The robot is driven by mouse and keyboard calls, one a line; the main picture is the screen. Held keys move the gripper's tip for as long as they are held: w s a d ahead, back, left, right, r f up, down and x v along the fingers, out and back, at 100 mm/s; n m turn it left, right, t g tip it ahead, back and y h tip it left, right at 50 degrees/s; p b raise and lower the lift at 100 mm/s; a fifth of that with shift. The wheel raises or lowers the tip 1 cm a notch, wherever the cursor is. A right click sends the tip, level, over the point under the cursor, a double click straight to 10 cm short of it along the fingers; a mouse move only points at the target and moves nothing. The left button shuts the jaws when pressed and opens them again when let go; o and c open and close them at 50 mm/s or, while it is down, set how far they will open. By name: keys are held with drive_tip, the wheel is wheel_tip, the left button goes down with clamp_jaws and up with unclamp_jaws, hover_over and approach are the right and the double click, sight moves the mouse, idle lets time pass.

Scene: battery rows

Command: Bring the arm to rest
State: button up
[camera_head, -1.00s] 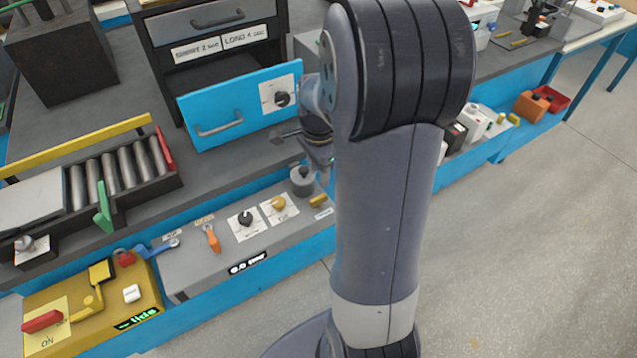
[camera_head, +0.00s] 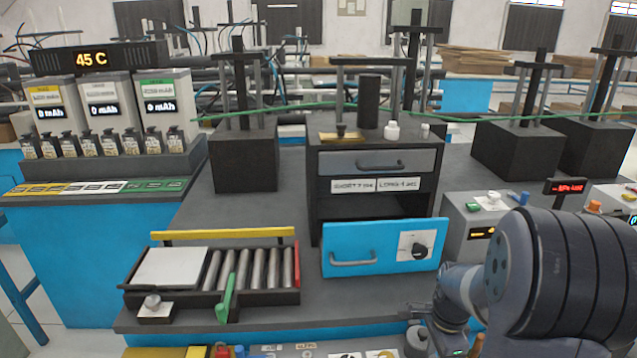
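My arm comes in at the lower right, with its large dark joint (camera_head: 565,275) close to the camera. My gripper (camera_head: 412,312) is small and partly hidden by the wrist, just below and right of the blue front panel (camera_head: 352,262). It seems to hold nothing, but its finger gap cannot be made out. It looks apart from the panel, though the depth is hard to judge.
The black cabinet (camera_head: 312,200) with a grey drawer (camera_head: 380,163) stands behind the blue panel. A roller tray (camera_head: 205,300) lies to the left. Grey device boxes (camera_head: 465,225) stand behind the arm. Battery chargers (camera_head: 160,100) are at the back left.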

wheel_tip(320, 180, down, 5)
drive_tip(key=shift+r, duration=0.2)
drive_tip(key=shift+n, duration=0.3)
